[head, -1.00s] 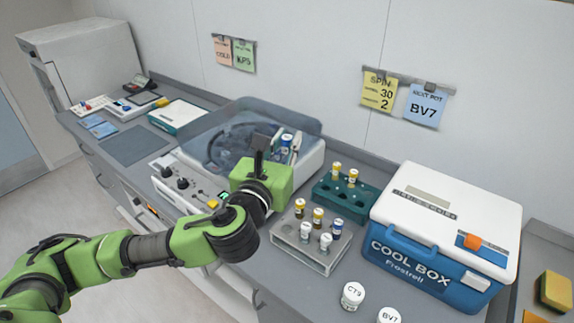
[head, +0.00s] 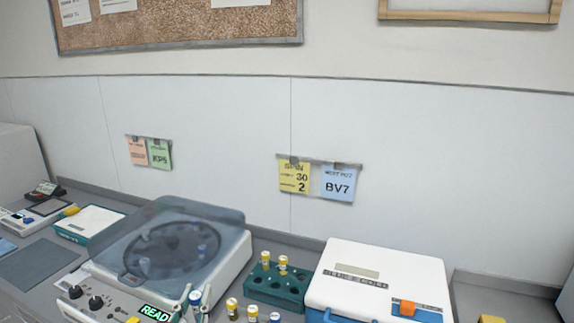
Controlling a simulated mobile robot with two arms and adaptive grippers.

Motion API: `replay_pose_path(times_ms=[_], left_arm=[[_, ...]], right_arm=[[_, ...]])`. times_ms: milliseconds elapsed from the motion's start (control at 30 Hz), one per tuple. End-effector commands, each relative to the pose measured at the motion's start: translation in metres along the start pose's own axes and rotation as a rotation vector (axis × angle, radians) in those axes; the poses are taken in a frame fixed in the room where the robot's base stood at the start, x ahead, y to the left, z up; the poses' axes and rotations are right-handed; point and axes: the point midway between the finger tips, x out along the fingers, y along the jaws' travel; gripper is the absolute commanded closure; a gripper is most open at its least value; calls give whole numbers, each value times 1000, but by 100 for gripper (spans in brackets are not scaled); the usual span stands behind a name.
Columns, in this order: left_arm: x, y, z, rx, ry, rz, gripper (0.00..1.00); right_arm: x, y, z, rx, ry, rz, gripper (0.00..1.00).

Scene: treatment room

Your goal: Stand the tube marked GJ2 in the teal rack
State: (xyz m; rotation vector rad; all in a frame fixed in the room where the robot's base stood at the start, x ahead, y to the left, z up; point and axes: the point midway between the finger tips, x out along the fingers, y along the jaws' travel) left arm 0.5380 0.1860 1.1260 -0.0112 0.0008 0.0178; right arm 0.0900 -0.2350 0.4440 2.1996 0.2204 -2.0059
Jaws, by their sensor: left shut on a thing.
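The teal rack (head: 293,294) stands between the centrifuge and the cool box. My right gripper is not in view.
The centrifuge (head: 228,272) has a clear tilted lid (head: 170,240) and a display reading READY, partly cut off. More tubes (head: 232,308) show at the bottom edge. The white-lidded cool box (head: 385,275) stands right of the teal rack.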

Motion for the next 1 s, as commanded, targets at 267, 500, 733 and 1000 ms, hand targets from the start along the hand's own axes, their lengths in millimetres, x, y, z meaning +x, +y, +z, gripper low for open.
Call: replay_pose_path(times_ms=[267,500,733,1000], left_arm=[[-66,8,-50,3,8,6,96],[-121,9,-72,7,7,-3,96],[-152,9,-77,12,2,-15,96],[-159,6,-77,0,0,-17,96]], right_arm=[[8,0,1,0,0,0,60],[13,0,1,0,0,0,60],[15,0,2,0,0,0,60],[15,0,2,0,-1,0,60]])
